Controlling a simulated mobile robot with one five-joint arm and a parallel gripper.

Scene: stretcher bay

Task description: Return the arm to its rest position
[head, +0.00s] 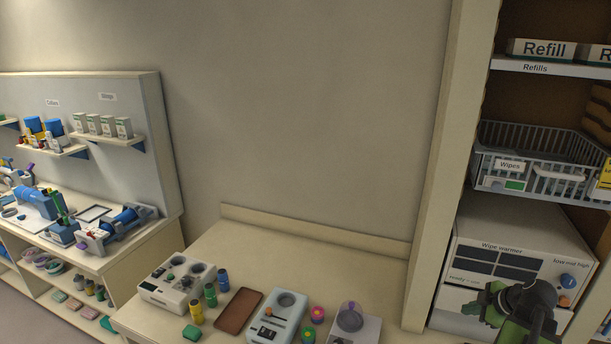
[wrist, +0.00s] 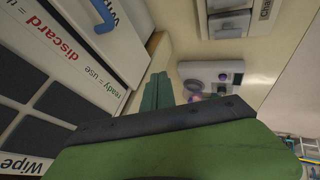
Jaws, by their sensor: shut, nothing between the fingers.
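My gripper (head: 480,311) is at the lower right of the head view, in front of the lower front of the wipe warmer (head: 468,234). It has green fingers on a dark wrist and green arm link. In the wrist view my gripper (wrist: 157,92) shows as two green fingertips close together, with nothing between them. A large green part of my own arm fills the bottom of that view. The wipe warmer also shows there, tilted, along the left (wrist: 75,62). I cannot tell whether the fingers touch it.
A shelf unit holds a grey wire basket (head: 545,152) above the warmer and refill boxes (head: 540,49) higher up. A counter (head: 250,247) left of it carries devices, small bottles and a brown tray (head: 238,311). A workbench with shelves (head: 120,260) stands at far left.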

